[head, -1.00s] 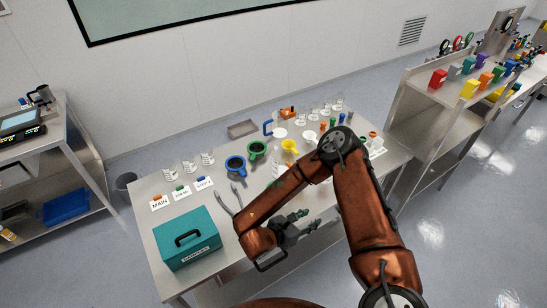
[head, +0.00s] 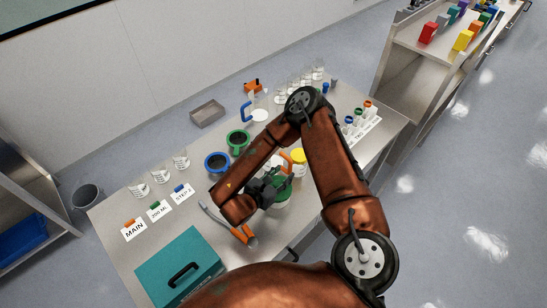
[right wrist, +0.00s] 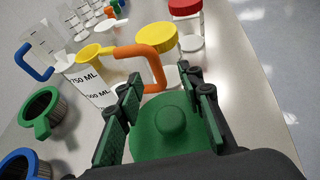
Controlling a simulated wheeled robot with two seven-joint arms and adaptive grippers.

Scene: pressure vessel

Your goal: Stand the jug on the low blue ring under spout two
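A jug with an orange handle (right wrist: 140,62) and a white face marked 750 ML (right wrist: 97,84) stands just ahead of my right gripper. The same orange handle shows beside the arm in the head view (head: 287,160). A second, clear jug (right wrist: 45,42) with a blue handle stands further left. My right gripper (right wrist: 163,108) is open, its fingers apart on either side of a green knobbed lid (right wrist: 160,135); contact is unclear. In the head view this gripper (head: 272,190) is over the table's front part. The low blue ring and spout two cannot be made out. My left gripper is not in view.
Blue-rimmed (head: 217,163) and green-rimmed (head: 238,139) handled cups stand left of the arm. A yellow-lidded pot (right wrist: 156,40) and a red-lidded jar (right wrist: 186,20) stand beyond the gripper. A teal box (head: 178,262) occupies the front left of the table.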

